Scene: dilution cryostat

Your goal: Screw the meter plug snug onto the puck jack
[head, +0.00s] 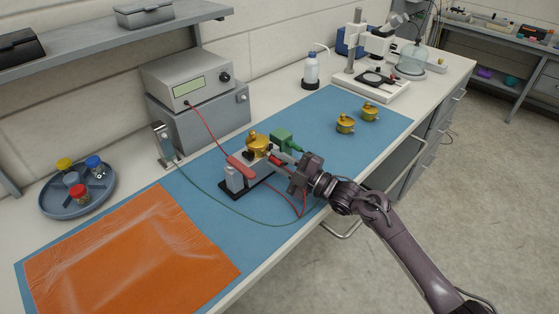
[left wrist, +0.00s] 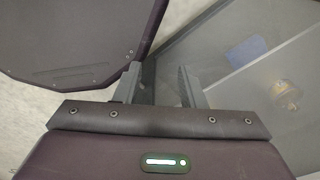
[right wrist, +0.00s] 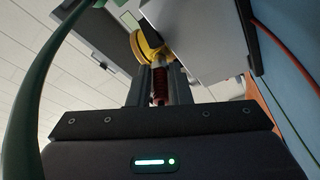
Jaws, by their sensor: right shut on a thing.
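The gold puck (head: 257,142) sits on a small grey and black fixture (head: 264,172) on the blue mat. My right gripper (head: 282,164) is beside the puck, shut on the red meter plug (head: 275,160). In the right wrist view the ribbed red plug (right wrist: 160,88) stands between the fingers, pointing at the gold puck (right wrist: 150,45). Its tip is close to the puck; I cannot tell whether it is threaded on, and the jack is hidden. My left gripper (left wrist: 160,88) shows only in its wrist view, with its fingers apart and empty.
A red handle-like piece (head: 241,164) and a green block (head: 284,139) are at the fixture. Red and green cables cross the mat (head: 330,110). The meter (head: 187,78) stands behind. Two more gold pucks (head: 346,124) stand to the right; an orange sheet (head: 130,255) lies at left.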

